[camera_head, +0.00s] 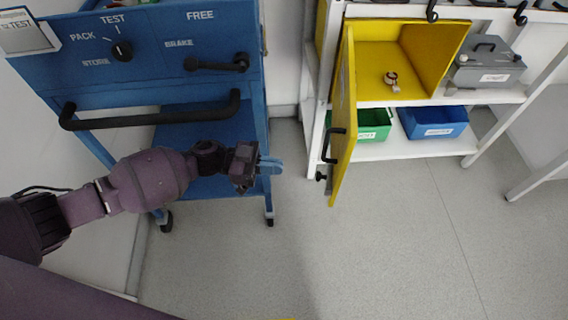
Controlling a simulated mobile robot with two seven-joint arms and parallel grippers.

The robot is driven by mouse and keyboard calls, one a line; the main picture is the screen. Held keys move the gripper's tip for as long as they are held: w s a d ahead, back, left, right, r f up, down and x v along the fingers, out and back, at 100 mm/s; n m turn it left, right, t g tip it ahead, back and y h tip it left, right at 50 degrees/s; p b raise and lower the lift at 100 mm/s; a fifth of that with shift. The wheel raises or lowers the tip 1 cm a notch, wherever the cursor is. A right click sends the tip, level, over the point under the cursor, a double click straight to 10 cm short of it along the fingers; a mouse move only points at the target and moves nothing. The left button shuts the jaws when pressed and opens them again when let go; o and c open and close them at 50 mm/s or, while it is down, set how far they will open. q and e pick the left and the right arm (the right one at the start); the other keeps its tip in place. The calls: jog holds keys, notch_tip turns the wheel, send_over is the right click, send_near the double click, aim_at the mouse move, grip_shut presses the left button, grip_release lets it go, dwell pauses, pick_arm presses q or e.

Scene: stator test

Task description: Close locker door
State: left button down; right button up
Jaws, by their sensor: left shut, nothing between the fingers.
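A yellow locker (383,55) sits in the white shelf unit, with its front open. Its yellow door (343,125) is hinged on the left side and stands swung out toward me, well open. A black handle (333,145) is on the door's left-facing side. Inside the locker lies a small pale ring-like part (391,80). My left gripper (272,166) is shut and empty, left of the door and apart from it, in front of the blue cart. My right gripper is not in view.
The blue cart (160,45) with a black bar handle stands behind my left arm. A green bin (374,124), a blue bin (432,122) and a grey case (487,65) are on the white shelves (400,150). Floor in front of the door is clear.

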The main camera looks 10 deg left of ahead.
aim_at(337, 173)
pick_arm(q)
jog(key=d, duration=0.3)
jog(key=d+b, duration=0.1)
jog(key=d, duration=0.3)
jog(key=w+d, duration=0.1)
jog(key=d, duration=0.3)
jog(key=shift+f, duration=0.15)
jog(key=shift+w+d+b, duration=0.15)
jog(key=shift+d+b, duration=0.15)
jog(key=shift+d, duration=0.25)
